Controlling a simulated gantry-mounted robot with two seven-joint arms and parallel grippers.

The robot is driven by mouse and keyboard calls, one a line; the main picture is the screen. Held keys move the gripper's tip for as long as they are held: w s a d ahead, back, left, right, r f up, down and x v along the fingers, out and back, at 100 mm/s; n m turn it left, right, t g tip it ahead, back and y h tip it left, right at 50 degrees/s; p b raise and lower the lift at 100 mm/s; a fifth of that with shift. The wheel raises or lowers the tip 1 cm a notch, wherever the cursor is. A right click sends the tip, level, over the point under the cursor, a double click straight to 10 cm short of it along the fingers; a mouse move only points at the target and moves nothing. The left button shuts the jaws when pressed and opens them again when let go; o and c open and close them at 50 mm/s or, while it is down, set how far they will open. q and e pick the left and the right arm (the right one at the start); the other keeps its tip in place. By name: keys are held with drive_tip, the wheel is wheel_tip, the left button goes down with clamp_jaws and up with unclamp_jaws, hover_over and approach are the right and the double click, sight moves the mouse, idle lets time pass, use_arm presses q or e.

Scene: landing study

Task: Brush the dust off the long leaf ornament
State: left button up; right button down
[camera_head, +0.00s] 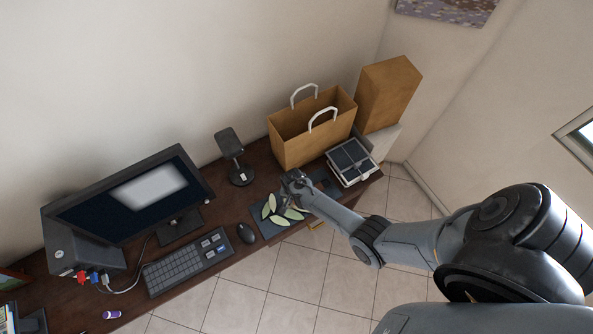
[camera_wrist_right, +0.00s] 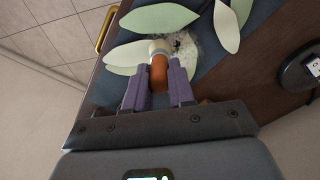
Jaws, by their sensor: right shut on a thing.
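The leaf ornament (camera_head: 270,208) shows several pale green leaves on a dark blue-grey mat near the desk's front edge. In the right wrist view its leaves (camera_wrist_right: 227,27) fan out at the top. A whitish speckled patch (camera_wrist_right: 188,48) that looks like dust lies between them. My right gripper (camera_wrist_right: 158,76) is shut on a brush with an orange-brown handle (camera_wrist_right: 158,68) and pale collar, its head end over the leaves. I cannot tell whether it touches them. In the head view my right gripper (camera_head: 290,184) is above the ornament's far side, the brush hardly visible. My left gripper is not in view.
A mouse (camera_head: 246,233), keyboard (camera_head: 187,263) and monitor (camera_head: 130,196) stand to the left. A black stand (camera_head: 240,174) is behind the mat. A paper bag (camera_head: 301,151) and a stack of dark-topped boxes (camera_head: 351,163) stand behind and right. A drawer handle (camera_wrist_right: 106,28) juts from the desk front.

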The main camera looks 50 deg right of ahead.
drive_tip(key=shift+w+d+f+b, duration=0.1)
drive_tip(key=shift+w+d+b, duration=0.25)
drive_tip(key=shift+w, duration=0.3)
drive_tip(key=shift+w+d+f+b, duration=0.1)
drive_tip(key=shift+w+b, duration=0.35)
drive_tip(key=shift+w, duration=0.2)
drive_tip(key=shift+w+d+r+b, duration=0.15)
drive_tip(key=shift+w+b, duration=0.1)
drive_tip(key=shift+w, duration=0.2)
drive_tip(key=shift+w+d+b, duration=0.1)
drive_tip(key=shift+w+b, duration=0.15)
drive_tip(key=shift+w, duration=0.15)
drive_tip(key=shift+w+d+b, duration=0.2)
drive_tip(key=shift+w+b, duration=0.4)
drive_tip(key=shift+w, duration=0.05)
drive_tip(key=shift+w+d+b, duration=0.15)
drive_tip(key=shift+w+b, duration=0.15)
drive_tip(key=shift+w, duration=0.15)
drive_tip(key=shift+r, duration=0.1)
wheel_tip(320, 180, up, 7)
drive_tip(key=p, duration=0.7)
